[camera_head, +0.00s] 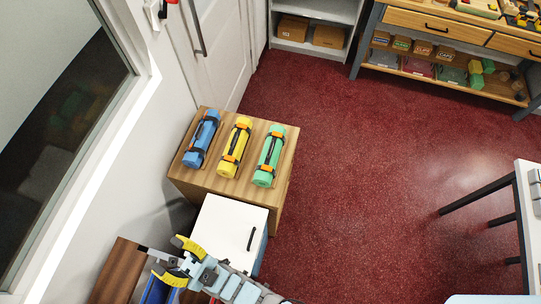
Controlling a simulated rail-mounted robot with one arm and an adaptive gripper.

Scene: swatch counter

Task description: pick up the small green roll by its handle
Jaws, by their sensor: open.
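Three rolls lie side by side on the wooden cabinet top (209,179). The green roll (264,176) is at the right, the yellow roll (229,168) in the middle and the blue roll (192,159) at the left. The green roll has a dark handle (269,151) along its top and orange-and-black straps. My gripper (168,257) is at the lower left, with yellow fingers spread apart. It is open, appears empty, and is well apart from the green roll, below and left of it in the picture.
A white-topped cabinet (226,226) stands between my gripper and the wooden cabinet. A wall with a window is at the left. A workbench with drawers (435,24) is at the upper right. A table (528,200) is at the right edge. The red floor (350,160) is clear.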

